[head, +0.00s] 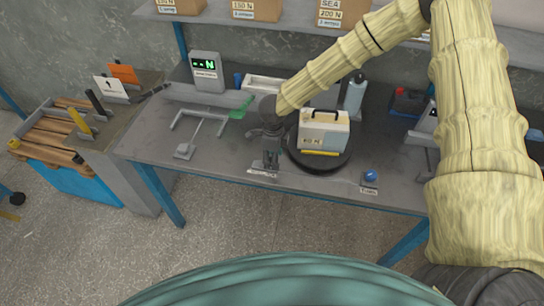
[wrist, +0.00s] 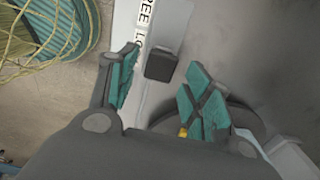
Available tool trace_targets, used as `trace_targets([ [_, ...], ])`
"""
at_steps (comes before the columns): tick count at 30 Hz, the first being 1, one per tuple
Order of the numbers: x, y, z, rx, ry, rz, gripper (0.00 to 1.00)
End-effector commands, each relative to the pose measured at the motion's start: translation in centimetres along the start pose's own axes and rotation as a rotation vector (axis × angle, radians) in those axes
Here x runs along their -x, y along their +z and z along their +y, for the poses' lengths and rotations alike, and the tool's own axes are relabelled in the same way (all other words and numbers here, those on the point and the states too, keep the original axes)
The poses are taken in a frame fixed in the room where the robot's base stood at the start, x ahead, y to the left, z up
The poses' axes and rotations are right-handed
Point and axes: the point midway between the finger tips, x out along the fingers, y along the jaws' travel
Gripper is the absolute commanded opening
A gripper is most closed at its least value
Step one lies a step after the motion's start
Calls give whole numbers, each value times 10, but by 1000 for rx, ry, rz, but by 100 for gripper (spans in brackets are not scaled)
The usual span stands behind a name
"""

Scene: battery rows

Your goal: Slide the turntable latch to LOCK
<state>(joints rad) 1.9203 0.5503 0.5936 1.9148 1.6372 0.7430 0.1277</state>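The turntable (head: 300,160) is a dark round disc on the bench, bearing a cream case (head: 323,130) with a handle. The latch plate (head: 262,173) is a pale strip at the bench's front edge, left of the turntable. In the wrist view the latch plate (wrist: 150,22) shows parts of two words, apparently FREE and LOCK; the left finger hides some letters. The dark square latch knob (wrist: 161,65) lies between the fingertips with gaps on both sides. My gripper (wrist: 164,64) is open, its teal pads apart. In the head view my gripper (head: 270,138) is above the latch.
A blue button (head: 370,176) sits at the bench's front edge, right of the turntable. A scale display (head: 207,70) and a white tray (head: 265,85) stand behind. A spray bottle (head: 355,92) stands behind the case. The bench left of the latch is mostly clear.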

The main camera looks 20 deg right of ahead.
Motion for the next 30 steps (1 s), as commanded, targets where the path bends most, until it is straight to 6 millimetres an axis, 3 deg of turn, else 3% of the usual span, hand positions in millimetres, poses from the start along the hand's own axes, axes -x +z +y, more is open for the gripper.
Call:
trace_targets([
  [11,9,1,0,0,0,-2,50],
  [24,84,0,0,0,-1,-3,50],
  [30,109,0,0,1,0,-1,50],
])
